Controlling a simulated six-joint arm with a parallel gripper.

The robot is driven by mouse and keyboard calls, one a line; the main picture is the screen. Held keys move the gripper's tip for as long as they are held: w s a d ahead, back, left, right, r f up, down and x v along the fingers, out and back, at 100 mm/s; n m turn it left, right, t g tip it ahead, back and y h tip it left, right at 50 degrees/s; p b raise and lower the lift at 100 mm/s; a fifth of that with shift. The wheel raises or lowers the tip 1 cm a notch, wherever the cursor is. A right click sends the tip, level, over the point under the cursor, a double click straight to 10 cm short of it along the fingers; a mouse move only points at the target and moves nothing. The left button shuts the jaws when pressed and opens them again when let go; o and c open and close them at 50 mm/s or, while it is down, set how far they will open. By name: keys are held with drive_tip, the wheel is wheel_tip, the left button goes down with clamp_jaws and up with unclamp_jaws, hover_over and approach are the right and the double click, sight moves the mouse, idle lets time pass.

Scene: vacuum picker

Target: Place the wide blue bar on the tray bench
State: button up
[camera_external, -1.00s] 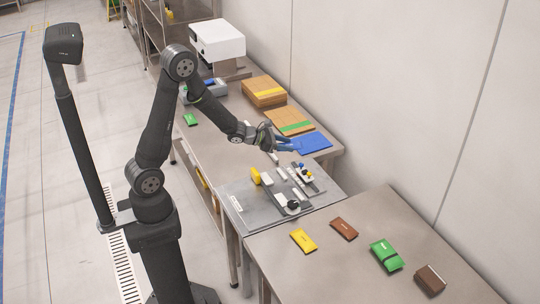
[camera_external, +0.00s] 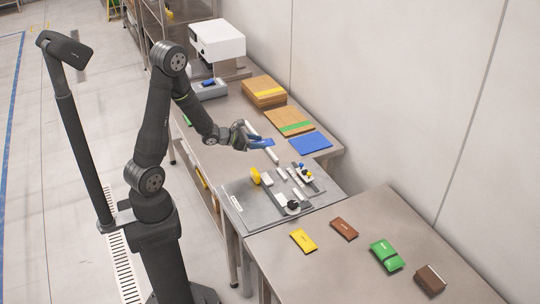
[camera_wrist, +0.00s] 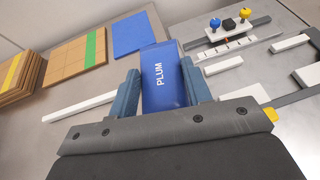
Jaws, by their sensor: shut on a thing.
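In the external view the blue bar (camera_external: 263,143) sticks out from my gripper (camera_external: 249,140), above the bench. My gripper is shut on it. The steel bench (camera_external: 235,165) lies below, with a flat blue sheet (camera_external: 311,143) to the right of the bar. I cannot tell which bench area is the tray bench.
A grey fixture plate (camera_external: 240,200) with knobs and white blocks stands in front. Cardboard stacks (camera_external: 265,92) and a green-striped board (camera_external: 289,122) lie behind. The near table holds a yellow pack (camera_external: 303,240), a green pack (camera_external: 386,255) and brown packs (camera_external: 344,228).

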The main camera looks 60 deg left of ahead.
drive_tip(key=s+a+f+n+y, duration=0.1)
drive_tip(key=s+a+n+y, duration=0.1)
drive_tip(key=s+a, duration=0.45)
hover_over(225, 153)
wheel_tip(225, 153, down, 7)
drive_tip(key=shift+w+r, duration=0.1)
drive_tip(key=shift+w, duration=0.05)
drive_tip(key=shift+a+f, duration=0.1)
drive_tip(key=shift+f, duration=2)
drive_tip(key=shift+f, duration=0.1)
drive_tip(key=o, duration=1.1)
drive_tip(key=shift+c, duration=0.2)
drive_tip(key=v, duration=1)
drive_tip(key=shift+s+a, duration=0.1)
drive_tip(key=shift+s, duration=0.3)
drive_tip(key=shift+o, duration=0.4)
drive_tip(key=shift+s+r, duration=0.35)
drive_tip(key=shift+s, duration=0.25)
